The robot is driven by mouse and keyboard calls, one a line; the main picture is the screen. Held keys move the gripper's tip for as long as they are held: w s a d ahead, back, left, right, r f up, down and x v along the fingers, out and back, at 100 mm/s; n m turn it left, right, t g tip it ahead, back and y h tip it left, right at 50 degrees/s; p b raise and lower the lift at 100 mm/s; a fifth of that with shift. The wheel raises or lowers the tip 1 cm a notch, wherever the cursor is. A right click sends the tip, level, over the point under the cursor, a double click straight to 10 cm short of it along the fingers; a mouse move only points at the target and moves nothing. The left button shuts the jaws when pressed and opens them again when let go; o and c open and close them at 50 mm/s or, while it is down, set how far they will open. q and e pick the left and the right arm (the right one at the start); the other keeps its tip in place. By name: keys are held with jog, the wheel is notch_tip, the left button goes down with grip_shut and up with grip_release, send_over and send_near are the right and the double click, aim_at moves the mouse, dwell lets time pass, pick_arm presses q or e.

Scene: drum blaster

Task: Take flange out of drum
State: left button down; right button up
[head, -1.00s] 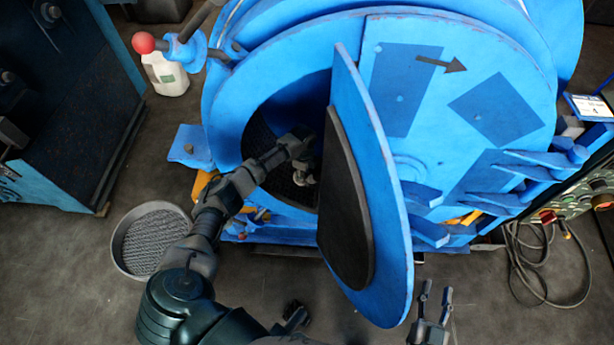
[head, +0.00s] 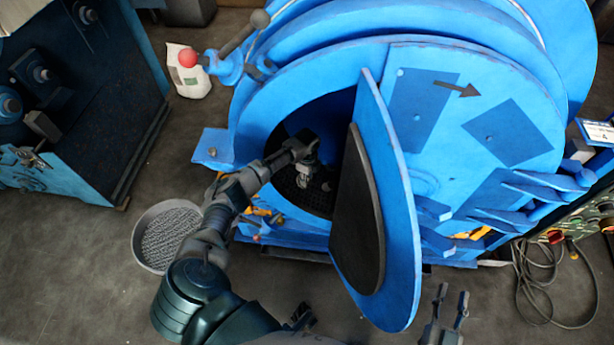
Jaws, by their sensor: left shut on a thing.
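The blue drum (head: 470,75) stands at centre right with its round opening showing. Its hinged door (head: 403,235) stands open, with a dark pad on the inner face. My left arm reaches into the opening. My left gripper (head: 303,178) is just inside the drum, above the dark mesh floor. It is shut on a small grey metal piece, which seems to be the flange (head: 304,182); the fingers and shadow hide much of it. My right gripper (head: 452,302) is at the bottom, right of the door, empty with its fingers apart.
A round tray of grey mesh-like material (head: 170,238) is on the floor left of my arm. Cables (head: 548,285) lie at right.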

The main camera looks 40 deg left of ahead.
pick_arm(q)
jog(key=s+d+p, duration=0.8)
jog(key=s+p, duration=0.5)
jog(key=s, duration=0.1)
jog(key=s+d+p, duration=0.9)
jog(key=s+p, duration=0.3)
jog(key=s, duration=0.2)
jog(key=shift+d+r+p, duration=0.15)
jog(key=shift+d+p, duration=0.05)
jog(key=shift+p, duration=0.15)
pick_arm(e)
notch_tip(320, 180, up, 30)
jog(key=shift+t, duration=0.4)
pick_arm(q)
jog(key=shift+s, duration=0.1)
pick_arm(e)
jog(key=shift+f, duration=0.15)
